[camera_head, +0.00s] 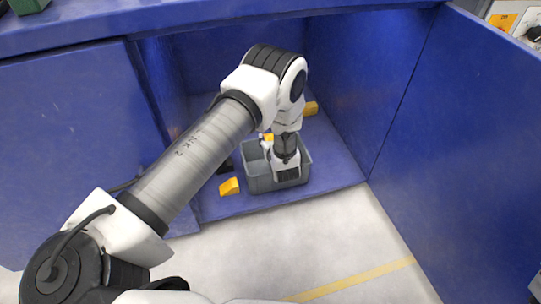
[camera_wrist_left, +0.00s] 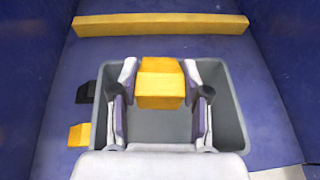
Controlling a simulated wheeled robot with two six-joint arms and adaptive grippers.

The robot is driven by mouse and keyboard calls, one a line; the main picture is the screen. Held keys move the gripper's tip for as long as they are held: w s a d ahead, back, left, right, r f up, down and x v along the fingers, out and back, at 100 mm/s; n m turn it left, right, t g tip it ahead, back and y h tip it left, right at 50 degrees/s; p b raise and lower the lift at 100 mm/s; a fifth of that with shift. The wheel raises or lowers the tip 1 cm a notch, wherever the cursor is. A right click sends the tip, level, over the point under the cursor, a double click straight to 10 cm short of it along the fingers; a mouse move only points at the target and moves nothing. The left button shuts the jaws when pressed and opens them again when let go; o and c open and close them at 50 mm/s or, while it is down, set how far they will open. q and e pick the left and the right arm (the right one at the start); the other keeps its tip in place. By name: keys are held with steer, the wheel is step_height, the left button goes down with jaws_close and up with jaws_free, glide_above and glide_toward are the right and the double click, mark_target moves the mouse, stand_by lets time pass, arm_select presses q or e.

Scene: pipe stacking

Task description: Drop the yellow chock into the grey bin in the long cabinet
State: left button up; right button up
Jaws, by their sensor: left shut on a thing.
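The yellow chock (camera_wrist_left: 160,83) is held between the fingers of my left gripper (camera_wrist_left: 158,88), which is shut on it. In the wrist view the chock and fingers appear over the grey bin (camera_wrist_left: 228,105); the exact height above its floor is hard to tell. In the head view the grey bin (camera_head: 259,182) stands on the floor of the open blue cabinet (camera_head: 335,172). The left gripper (camera_head: 267,144) is over the bin, and only a small part of the held chock (camera_head: 268,137) shows.
Another yellow chock (camera_head: 229,187) lies left of the bin, and a black piece (camera_wrist_left: 86,92) is behind it. A long yellow bar (camera_wrist_left: 160,24) lies behind the bin. Cabinet walls close in on both sides.

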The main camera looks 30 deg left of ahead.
arm_select(q)
steer(key=shift+f+b, duration=0.3)
steer(key=shift+f, duration=0.15)
step_height(320, 180, down, 5)
steer(key=b, duration=0.4)
steer(key=shift+r, duration=0.1)
steer(key=o, duration=1.3)
steer(key=shift+c, duration=0.2)
steer(key=v, duration=1.2)
steer(key=shift+s, duration=0.1)
